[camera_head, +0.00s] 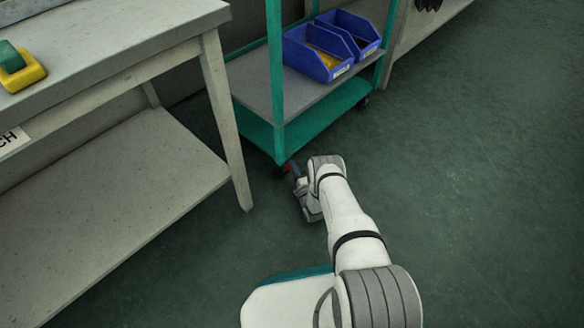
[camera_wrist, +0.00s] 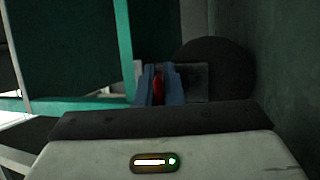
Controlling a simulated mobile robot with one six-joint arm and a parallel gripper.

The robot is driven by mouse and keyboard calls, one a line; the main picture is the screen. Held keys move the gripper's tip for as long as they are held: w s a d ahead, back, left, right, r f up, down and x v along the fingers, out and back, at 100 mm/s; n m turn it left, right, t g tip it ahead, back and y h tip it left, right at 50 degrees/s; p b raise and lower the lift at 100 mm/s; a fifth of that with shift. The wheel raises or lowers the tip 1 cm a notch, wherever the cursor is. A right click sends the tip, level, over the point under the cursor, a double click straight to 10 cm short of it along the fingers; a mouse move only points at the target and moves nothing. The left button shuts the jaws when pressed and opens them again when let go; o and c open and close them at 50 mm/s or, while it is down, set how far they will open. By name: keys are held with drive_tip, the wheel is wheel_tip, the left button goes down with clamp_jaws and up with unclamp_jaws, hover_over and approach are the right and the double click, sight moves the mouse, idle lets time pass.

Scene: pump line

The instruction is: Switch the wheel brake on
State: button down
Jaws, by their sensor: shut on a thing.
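The green cart (camera_head: 330,113) stands beside the grey bench, with its near corner leg by my arm's end. In the wrist view a dark wheel (camera_wrist: 222,68) shows beyond a grey bracket (camera_wrist: 191,82). A small red brake lever (camera_wrist: 158,84) sits in front of the bracket. My gripper (camera_wrist: 159,86) has its blue-grey fingers shut on the red lever, one on each side. In the head view the gripper (camera_head: 291,172) is low at the cart's near corner, and my wrist hides most of the wheel and brake. The lever's exact tilt cannot be told.
The cart's grey shelf carries two blue bins (camera_head: 331,45). The grey bench (camera_head: 110,170) stands to the left, its near leg (camera_head: 228,130) close to my arm. A yellow and green object (camera_head: 18,70) lies on its top. Green floor (camera_head: 480,170) is free to the right.

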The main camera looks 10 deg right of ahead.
drive_tip(key=c, duration=1.6)
unclamp_jaws()
drive_tip(key=shift+o, duration=0.2)
drive_tip(key=shift+s, duration=0.15)
drive_tip(key=r+p+v, duration=0.1)
drive_tip(key=p+v, duration=0.1)
drive_tip(key=v, duration=0.2)
drive_tip(key=p+v, duration=0.2)
drive_tip(key=v, duration=0.3)
drive_tip(key=r+p+v, duration=0.1)
drive_tip(key=v, duration=0.4)
drive_tip(key=shift+s+d+r+p, duration=0.2)
drive_tip(key=shift+s+r+p, duration=0.1)
drive_tip(key=shift+s+p, duration=0.15)
